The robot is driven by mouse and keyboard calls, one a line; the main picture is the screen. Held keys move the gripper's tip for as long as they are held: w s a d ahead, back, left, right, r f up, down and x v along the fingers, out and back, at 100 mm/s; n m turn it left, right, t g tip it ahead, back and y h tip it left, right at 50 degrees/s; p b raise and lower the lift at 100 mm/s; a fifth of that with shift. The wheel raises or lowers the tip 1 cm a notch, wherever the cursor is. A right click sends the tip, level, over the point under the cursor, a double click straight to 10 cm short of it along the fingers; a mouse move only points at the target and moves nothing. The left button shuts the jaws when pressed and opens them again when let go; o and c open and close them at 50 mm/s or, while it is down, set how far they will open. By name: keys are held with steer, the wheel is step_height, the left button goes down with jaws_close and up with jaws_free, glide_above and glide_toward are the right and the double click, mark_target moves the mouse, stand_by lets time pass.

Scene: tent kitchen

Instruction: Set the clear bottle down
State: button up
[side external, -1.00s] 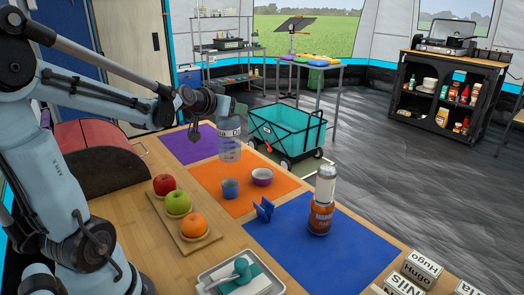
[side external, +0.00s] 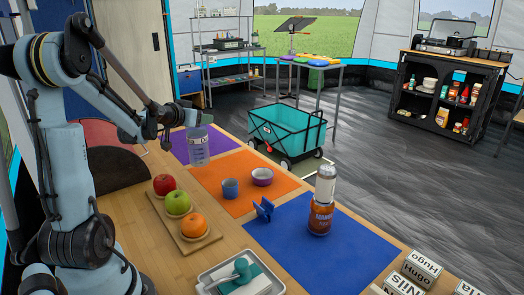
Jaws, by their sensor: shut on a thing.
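The clear bottle (side external: 198,149) is upright, with its lower part in front of the purple mat (side external: 226,141) in the picture. My gripper (side external: 194,119) is at the bottle's top end and is shut on it. The fingertips are small and partly hidden by the wrist. I cannot tell for certain whether the bottle's base touches the surface or hangs just above it.
A blue mat (side external: 300,270) holds a brown jar (side external: 320,218) with a can on top. A board with a red apple (side external: 164,184), a green apple (side external: 178,203) and an orange (side external: 194,225) lies nearer.

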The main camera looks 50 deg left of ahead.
mark_target(188, 130)
steer(key=shift+a+f, duration=0.3)
steer(key=shift+f, duration=2)
steer(key=o, duration=1.3)
steer(key=shift+o, duration=0.2)
steer(key=shift+s+d+r, duration=0.1)
steer(key=shift+s+r, duration=0.1)
steer(key=shift+v, duration=3.6)
